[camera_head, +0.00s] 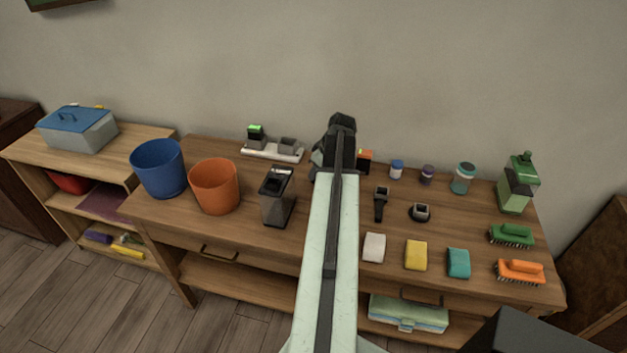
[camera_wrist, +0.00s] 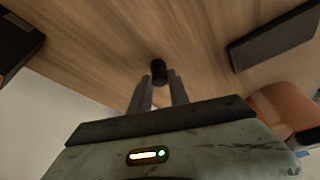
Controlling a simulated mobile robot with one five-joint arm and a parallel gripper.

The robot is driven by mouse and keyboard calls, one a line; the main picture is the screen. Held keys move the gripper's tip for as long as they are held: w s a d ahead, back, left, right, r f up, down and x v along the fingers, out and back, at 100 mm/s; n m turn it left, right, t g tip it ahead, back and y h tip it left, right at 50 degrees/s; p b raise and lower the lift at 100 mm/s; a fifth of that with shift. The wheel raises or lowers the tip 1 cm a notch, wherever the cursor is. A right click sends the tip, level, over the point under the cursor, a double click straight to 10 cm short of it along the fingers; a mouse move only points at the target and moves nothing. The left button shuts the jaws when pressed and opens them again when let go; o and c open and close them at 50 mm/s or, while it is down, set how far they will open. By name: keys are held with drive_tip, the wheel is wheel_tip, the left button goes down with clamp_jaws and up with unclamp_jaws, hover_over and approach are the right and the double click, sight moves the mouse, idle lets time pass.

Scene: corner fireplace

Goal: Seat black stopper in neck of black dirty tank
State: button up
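The black dirty tank (camera_head: 277,208) stands upright on the table, right of the orange bin, with a dark opening in its top. A dark flat shape (camera_wrist: 275,40) at the upper right of the wrist view appears to be this tank. The black stopper (camera_wrist: 158,66) is a small dark cylinder in the wrist view. My gripper (camera_wrist: 160,76) has its two grey fingertips close against either side of the stopper and appears shut on it. In the head view my arm hides the fingertips and stopper. My dark wrist is over the back of the table, right of the tank.
The orange bin (camera_head: 214,187) and blue bin (camera_head: 158,168) stand left of the tank. A white tray (camera_head: 262,153) with small blocks lies behind it. Black parts (camera_head: 381,203), small jars, sponges, brushes and a green bottle (camera_head: 517,190) occupy the right side. A wall rises behind.

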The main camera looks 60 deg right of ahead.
clamp_jaws()
wheel_tip(320, 180, up, 10)
drive_tip(key=p, duration=1)
